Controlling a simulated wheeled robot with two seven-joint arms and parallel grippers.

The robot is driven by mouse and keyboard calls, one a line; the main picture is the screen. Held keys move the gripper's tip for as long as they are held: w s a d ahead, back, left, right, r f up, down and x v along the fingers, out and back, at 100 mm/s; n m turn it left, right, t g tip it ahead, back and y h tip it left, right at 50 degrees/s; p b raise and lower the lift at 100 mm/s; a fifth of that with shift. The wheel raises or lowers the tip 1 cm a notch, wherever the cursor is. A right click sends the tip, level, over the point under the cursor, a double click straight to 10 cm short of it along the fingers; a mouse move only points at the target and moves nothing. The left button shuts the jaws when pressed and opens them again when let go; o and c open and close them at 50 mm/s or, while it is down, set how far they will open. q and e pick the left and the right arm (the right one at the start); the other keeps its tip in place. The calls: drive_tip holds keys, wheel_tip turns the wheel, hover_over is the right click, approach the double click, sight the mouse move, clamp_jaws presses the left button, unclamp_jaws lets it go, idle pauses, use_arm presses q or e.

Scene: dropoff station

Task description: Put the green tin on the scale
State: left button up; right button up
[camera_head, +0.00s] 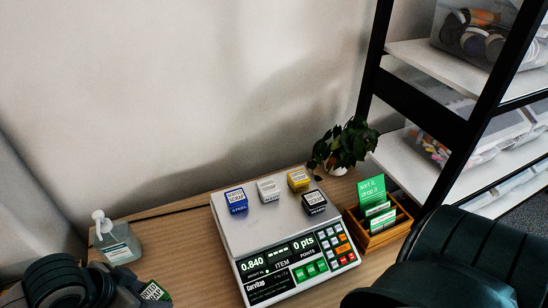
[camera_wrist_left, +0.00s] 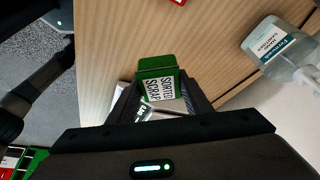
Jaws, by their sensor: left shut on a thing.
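The green tin (camera_head: 154,291) has a black-and-white label and shows at the lower left in the head view. In the left wrist view the green tin (camera_wrist_left: 156,68) reads "SORTED SCRAP". My left gripper (camera_wrist_left: 165,92) is shut on it, with one finger on each side. The tin is held left of the scale (camera_head: 233,241), apart from it. The scale has a silver plate and a front panel whose display reads 0.840 and 0 pts. On its plate stand a blue tin (camera_head: 236,201), a white tin (camera_head: 268,190), a yellow tin (camera_head: 298,179) and a black tin (camera_head: 314,203).
A sanitizer bottle (camera_head: 117,243) stands at the left of the wooden table (camera_head: 183,265). A potted plant (camera_head: 345,145) and a wooden card box (camera_head: 379,237) are right of the scale. A shelf rack (camera_head: 430,115) stands at the right. The plate's front left is bare.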

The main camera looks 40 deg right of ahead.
use_arm(q)
drive_tip(key=w+a+r+n+t+y, duration=0.1)
drive_tip(key=w+a+r+n, duration=0.2)
drive_tip(key=a, duration=0.4)
drive_tip(key=w+a+r+n+t+y, duration=0.1)
drive_tip(key=w+a+r+n+y, duration=0.1)
drive_tip(key=a+r+n, duration=0.3)
drive_tip(key=w+a+r+n+t+y, duration=0.1)
drive_tip(key=w+a+r+n, duration=0.4)
drive_tip(key=a+n, duration=0.2)
drive_tip(key=shift+a, duration=1.2)
